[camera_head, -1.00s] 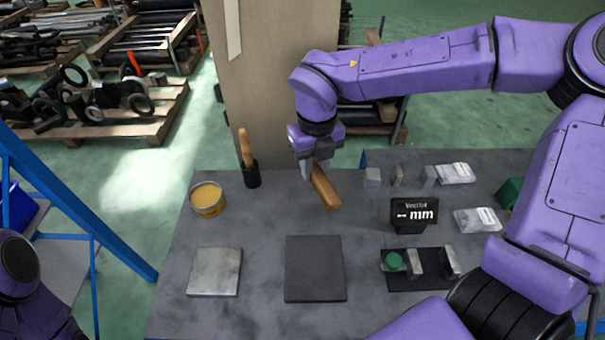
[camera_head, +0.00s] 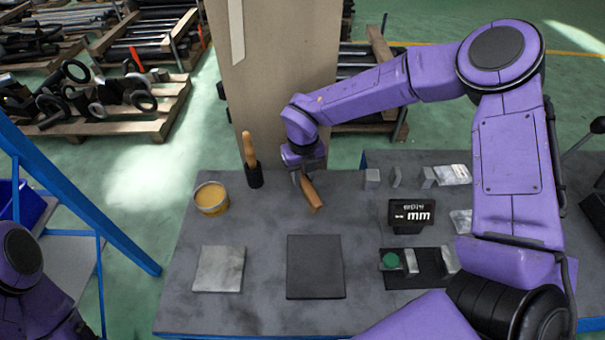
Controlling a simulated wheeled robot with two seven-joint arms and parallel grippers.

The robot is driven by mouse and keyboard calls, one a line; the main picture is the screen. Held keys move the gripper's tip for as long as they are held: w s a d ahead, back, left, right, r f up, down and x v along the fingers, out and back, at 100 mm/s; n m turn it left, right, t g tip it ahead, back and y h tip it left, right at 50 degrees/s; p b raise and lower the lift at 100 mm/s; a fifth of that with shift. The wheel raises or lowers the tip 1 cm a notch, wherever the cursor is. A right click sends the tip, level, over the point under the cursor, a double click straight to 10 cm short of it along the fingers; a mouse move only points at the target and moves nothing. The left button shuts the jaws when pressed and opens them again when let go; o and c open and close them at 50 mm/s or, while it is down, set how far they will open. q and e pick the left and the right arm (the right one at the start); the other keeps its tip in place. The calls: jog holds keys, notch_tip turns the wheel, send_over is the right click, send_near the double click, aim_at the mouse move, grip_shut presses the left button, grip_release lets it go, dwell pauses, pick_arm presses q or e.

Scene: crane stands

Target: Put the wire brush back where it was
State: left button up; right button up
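My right gripper (camera_head: 304,177) is shut on the wire brush (camera_head: 311,196), a long piece with a brown wooden body. The brush hangs tilted, its near end lower and toward the camera, over the back middle of the grey table (camera_head: 200,315). I cannot tell whether it touches the table; its bristles do not show. A wooden-handled tool (camera_head: 249,150) stands upright in a black cup (camera_head: 254,176) to the left of the gripper. Part of my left arm shows at the lower left, but its gripper is out of view.
A tin of yellow paste (camera_head: 211,198) stands at the back left. A light metal plate (camera_head: 218,269) and a dark plate (camera_head: 315,267) lie in front. A small display (camera_head: 410,214), metal blocks (camera_head: 372,178) and a black tray (camera_head: 400,282) are on the right. A beige column (camera_head: 275,90) rises behind.

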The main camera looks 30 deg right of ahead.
aim_at(303, 176)
jog(key=o, duration=0.4)
jog(key=shift+r+p, duration=0.3)
notch_tip(303, 176, up, 12)
jog(key=shift+f+b, duration=0.1)
jog(key=shift+b, duration=0.9)
